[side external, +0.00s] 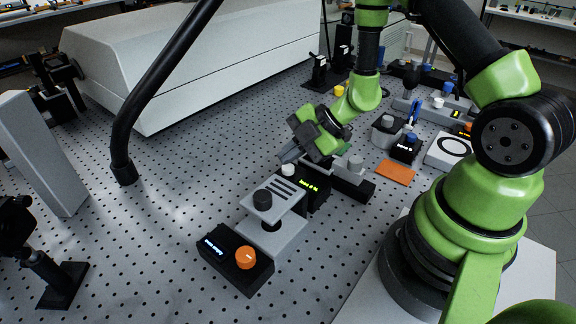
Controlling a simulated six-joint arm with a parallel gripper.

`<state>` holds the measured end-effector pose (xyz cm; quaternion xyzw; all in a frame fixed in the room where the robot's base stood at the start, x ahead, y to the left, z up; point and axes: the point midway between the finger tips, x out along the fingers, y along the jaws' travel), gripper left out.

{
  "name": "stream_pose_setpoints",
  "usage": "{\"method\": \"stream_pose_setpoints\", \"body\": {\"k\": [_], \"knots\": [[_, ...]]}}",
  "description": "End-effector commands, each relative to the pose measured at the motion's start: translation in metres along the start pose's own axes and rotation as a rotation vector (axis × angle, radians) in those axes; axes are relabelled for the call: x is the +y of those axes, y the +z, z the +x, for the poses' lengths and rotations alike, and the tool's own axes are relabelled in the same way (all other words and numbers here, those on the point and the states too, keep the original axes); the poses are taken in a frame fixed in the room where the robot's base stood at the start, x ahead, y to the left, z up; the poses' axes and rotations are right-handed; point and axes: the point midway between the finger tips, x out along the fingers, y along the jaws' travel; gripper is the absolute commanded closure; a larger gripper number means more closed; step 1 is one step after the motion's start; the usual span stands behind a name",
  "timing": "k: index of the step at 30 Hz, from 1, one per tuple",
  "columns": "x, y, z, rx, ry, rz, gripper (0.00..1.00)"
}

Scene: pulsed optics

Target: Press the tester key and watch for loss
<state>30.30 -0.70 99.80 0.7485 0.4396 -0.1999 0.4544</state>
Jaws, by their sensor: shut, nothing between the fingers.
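My gripper (288,157) is shut and empty, tilted down over the row of devices in the middle of the table. Just below its fingertips is a white round key (288,169) beside a small black box with a lit yellow-green display (312,187), which looks like the tester. The fingers are very close to the key; I cannot tell whether they touch it. The display text is too small to read. The gripper body hides part of the area behind the key.
A grey block with a knob (354,165) and an orange plate (395,172) lie to the right.

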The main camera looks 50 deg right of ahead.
Motion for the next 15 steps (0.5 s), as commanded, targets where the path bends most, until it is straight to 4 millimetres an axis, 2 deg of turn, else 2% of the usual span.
{"method": "stream_pose_setpoints", "body": {"k": [11,15], "knots": [[0.0024,-0.002,-0.0027,0.001,0.003,-0.002,1.0],[0.0092,-0.0078,-0.0107,0.001,0.007,-0.003,1.0]]}}
